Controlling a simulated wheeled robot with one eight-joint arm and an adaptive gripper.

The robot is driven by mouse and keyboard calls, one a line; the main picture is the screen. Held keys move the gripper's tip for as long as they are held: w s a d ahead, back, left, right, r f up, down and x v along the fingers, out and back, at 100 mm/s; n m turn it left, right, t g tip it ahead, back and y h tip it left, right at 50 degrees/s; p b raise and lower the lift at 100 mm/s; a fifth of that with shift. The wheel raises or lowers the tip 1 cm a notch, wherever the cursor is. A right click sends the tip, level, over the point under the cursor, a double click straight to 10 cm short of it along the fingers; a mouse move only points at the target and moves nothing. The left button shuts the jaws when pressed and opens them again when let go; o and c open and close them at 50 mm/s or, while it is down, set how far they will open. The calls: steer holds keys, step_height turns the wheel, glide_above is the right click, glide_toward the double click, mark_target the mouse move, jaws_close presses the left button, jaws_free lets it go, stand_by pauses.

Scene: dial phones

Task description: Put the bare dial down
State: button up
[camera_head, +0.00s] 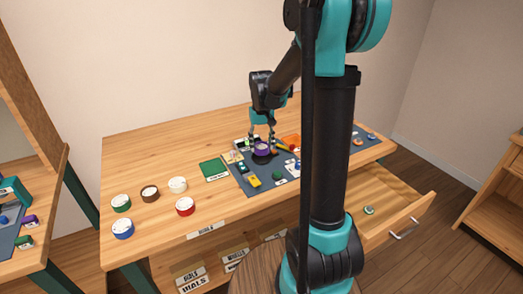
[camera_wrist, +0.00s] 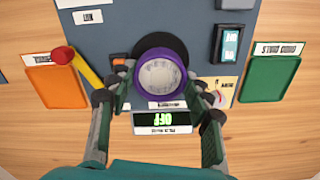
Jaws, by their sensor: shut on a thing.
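I cannot tell whether the dial touches the panel.
An orange tray (camera_wrist: 55,87) and a green tray (camera_wrist: 268,80) flank the panel. A yellow lever with a red knob (camera_wrist: 63,54) stands close to the left finger. Several dials, including a red one (camera_head: 185,206), stand on the table's left. A drawer (camera_head: 400,205) is open at right.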

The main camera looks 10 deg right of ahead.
mark_target(262, 147)
steer(key=shift+f, duration=1.4)
steer(key=shift+f, duration=0.25)
steer(key=o, duration=1.2)
step_height(262, 147, up, 13)
steer(key=shift+f, duration=0.2)
